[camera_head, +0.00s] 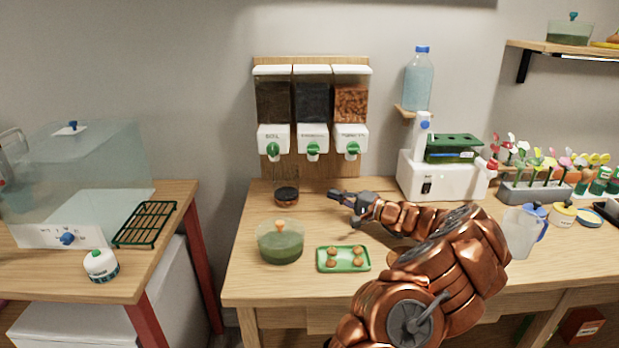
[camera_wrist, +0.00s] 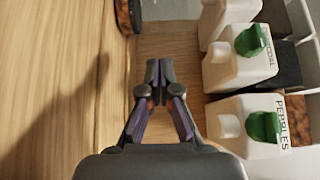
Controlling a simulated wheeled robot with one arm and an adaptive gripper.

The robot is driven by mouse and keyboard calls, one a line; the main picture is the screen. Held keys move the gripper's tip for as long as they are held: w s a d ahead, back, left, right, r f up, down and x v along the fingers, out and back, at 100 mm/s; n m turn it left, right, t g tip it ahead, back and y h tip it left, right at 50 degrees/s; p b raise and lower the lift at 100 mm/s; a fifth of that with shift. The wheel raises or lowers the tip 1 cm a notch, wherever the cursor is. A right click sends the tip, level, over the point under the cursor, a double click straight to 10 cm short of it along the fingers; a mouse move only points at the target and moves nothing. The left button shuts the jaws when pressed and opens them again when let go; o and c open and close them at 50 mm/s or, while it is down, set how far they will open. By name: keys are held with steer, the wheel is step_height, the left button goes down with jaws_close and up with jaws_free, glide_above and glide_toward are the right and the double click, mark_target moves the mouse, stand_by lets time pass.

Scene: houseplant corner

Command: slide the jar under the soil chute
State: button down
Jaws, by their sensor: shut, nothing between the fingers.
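The jar (camera_head: 286,190) is clear glass with something dark brown in its bottom. It stands upright on the table below the dispensers, slightly right of the soil chute (camera_head: 273,150) in the head view. I cannot tell whether it is exactly under the spout. Part of the jar shows at the top edge of the wrist view (camera_wrist: 124,14). My gripper (camera_head: 336,195) is low over the table, to the right of the jar and apart from it. In the wrist view its fingertips (camera_wrist: 158,70) are together and empty. The soil dispenser's front is mostly out of the wrist view.
Charcoal (camera_head: 313,149) and pebbles (camera_head: 351,149) chutes hang right of the soil chute. A lidded green bowl (camera_head: 281,244) and a green tray (camera_head: 343,267) of brown balls stand in front. A white machine (camera_head: 421,177) stands right. Table between jar and fingertips is clear.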

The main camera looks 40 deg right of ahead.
mark_target(297, 186)
steer(key=shift+p+x, duration=0.9)
steer(key=shift+x, duration=4.1)
steer(key=shift+f, duration=0.1)
steer(key=a+b, duration=0.1)
steer(key=w+a+b, duration=0.1)
steer(key=shift+f+b, duration=0.15)
steer(key=shift+b, duration=0.25)
steer(key=shift+w+a+r+b, duration=0.2)
steer(key=shift+w+a+b, duration=0.15)
steer(key=shift+a, duration=0.25)
steer(key=shift+s, duration=0.1)
